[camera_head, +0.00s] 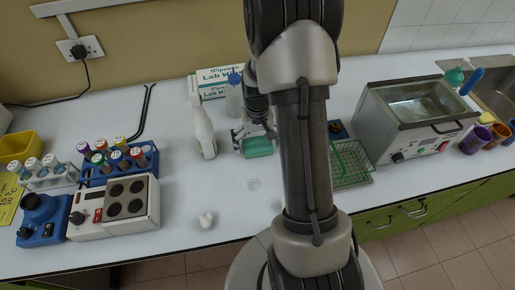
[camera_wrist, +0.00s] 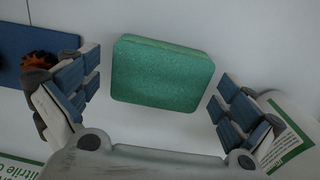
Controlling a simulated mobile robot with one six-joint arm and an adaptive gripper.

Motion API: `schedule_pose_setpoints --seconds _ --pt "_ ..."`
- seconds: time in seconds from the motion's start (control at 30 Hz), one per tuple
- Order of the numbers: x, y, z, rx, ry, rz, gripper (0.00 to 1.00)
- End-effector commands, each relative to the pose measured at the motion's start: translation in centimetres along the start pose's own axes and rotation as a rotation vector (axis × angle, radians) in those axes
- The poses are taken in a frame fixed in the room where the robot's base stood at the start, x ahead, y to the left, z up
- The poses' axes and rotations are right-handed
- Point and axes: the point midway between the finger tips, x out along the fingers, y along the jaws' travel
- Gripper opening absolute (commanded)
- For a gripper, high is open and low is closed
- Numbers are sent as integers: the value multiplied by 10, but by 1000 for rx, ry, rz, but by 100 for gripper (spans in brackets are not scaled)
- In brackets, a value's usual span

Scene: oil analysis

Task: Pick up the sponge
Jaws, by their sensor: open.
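The sponge (camera_wrist: 162,74) is a green rounded block lying on the white bench in the wrist view. In the head view the sponge (camera_head: 258,147) shows at my gripper, left of my arm. My gripper (camera_wrist: 160,88) is open, with one finger pad on each side of the sponge and a visible gap on both sides. In the head view my gripper (camera_head: 255,133) is partly hidden by my arm. I cannot tell its exact height above the bench.
A white spray bottle (camera_head: 203,130) stands close left of my gripper, with a wash bottle (camera_head: 234,97) and wipes box (camera_head: 213,84) behind. A green wire basket (camera_head: 350,163) and water bath (camera_head: 412,115) stand right.

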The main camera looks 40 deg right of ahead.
Motion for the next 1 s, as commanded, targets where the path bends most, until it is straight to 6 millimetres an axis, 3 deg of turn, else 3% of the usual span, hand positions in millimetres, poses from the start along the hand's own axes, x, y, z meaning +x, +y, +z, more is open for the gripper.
schedule_pose_setpoints --seconds 0.13,0.57,1.0 --pt "-2 0 0 0 1 0 100" --pt "-2 0 0 0 1 0 71" --pt "-7 0 -1 0 2 0 68"
